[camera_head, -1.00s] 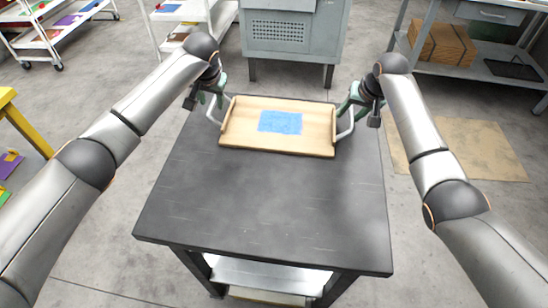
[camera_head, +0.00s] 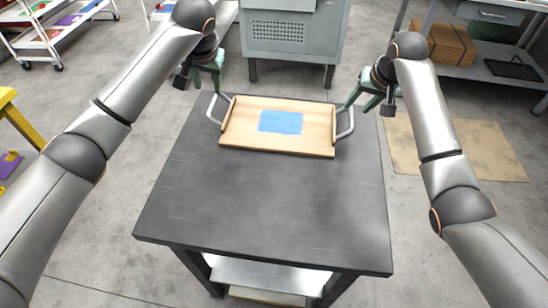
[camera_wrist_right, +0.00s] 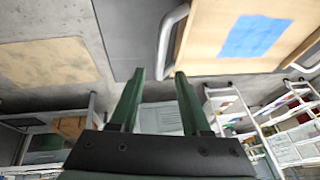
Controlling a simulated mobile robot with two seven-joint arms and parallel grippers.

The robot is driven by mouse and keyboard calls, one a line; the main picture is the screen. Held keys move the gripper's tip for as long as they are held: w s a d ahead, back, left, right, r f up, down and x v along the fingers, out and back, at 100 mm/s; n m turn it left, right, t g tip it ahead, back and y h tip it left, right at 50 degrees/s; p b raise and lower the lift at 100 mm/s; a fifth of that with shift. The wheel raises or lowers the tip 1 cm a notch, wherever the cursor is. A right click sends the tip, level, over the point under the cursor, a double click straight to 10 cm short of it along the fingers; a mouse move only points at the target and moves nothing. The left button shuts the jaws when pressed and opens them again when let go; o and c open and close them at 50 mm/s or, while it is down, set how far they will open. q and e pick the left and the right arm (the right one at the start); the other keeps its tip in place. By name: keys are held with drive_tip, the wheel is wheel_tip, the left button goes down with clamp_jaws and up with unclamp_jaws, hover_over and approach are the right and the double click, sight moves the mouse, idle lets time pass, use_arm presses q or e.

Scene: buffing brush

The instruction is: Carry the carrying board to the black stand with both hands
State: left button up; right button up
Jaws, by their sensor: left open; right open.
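The carrying board (camera_head: 240,140) is a light wooden tray with a blue patch (camera_head: 281,121) and a grey metal handle at each end. It lies flat on the far part of the black stand (camera_head: 265,210). My left gripper (camera_head: 217,88) is open and empty, above and beyond the left handle (camera_head: 213,112). My right gripper (camera_head: 345,105) is open and empty, up and to the right of the right handle (camera_head: 347,125). In the right wrist view, the green fingers (camera_wrist_right: 159,75) are spread apart, with the handle (camera_wrist_right: 168,40) beyond them and not between them.
A grey cabinet (camera_head: 292,35) stands behind the stand. A shelf with brown boxes (camera_head: 445,45) is at the back right. Cardboard (camera_head: 470,150) lies on the floor at right. A yellow table (camera_head: 20,125) is at the left. The near part of the stand's top is clear.

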drive_tip(key=a+v, duration=0.1)
drive_tip(key=v, duration=0.5)
drive_tip(key=shift+d, duration=0.5)
